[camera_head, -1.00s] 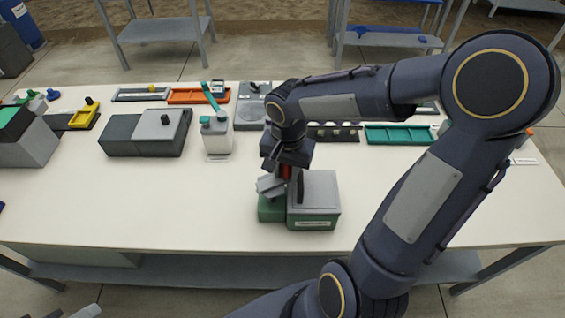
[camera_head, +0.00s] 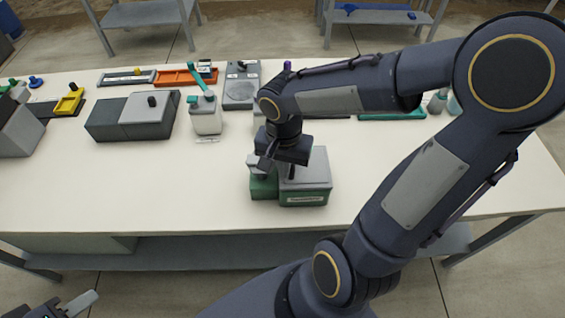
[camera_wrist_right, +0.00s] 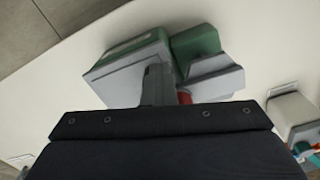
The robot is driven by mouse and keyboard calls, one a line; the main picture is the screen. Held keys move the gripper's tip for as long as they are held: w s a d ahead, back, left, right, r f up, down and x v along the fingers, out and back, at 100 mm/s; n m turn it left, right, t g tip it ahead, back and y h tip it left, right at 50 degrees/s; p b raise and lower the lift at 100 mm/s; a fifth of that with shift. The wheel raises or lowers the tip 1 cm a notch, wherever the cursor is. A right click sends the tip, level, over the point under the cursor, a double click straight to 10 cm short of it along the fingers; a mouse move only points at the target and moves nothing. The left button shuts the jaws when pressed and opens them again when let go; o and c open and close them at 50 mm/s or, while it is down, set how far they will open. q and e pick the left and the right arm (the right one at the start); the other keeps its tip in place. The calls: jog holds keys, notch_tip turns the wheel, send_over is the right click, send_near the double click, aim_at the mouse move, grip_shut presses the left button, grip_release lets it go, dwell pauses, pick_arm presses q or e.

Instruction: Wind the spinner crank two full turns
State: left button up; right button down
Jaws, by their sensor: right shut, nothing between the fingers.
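The spinner is a small green and grey unit (camera_head: 305,190) near the front of the table, right of the middle. Its lower green block (camera_head: 264,187) is on the left side. My right gripper (camera_head: 273,165) is directly over the unit, pointing down, and is shut and empty. It hides most of the crank. In the right wrist view the unit (camera_wrist_right: 125,62) lies beyond the gripper, and a small red part (camera_wrist_right: 184,97), perhaps the crank knob, shows beside a dark upright piece. I cannot tell whether the gripper touches it. My left gripper (camera_head: 75,306) is at the bottom left edge, partly cut off.
Orange (camera_head: 182,78) and teal (camera_head: 392,113) trays lie farther back. The table's front left is clear.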

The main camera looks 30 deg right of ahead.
jog(key=w, duration=0.2)
jog(key=w+a, duration=0.1)
jog(key=shift+w+r, duration=0.1)
jog(key=shift+r, duration=0.25)
jog(key=a, duration=0.1)
jog(key=a+b, duration=0.1)
jog(key=shift+s+a, duration=0.3)
jog(key=shift+a, duration=0.1)
jog(key=c, duration=2.2)
grip_release()
jog(key=c, duration=1.7)
grip_release()
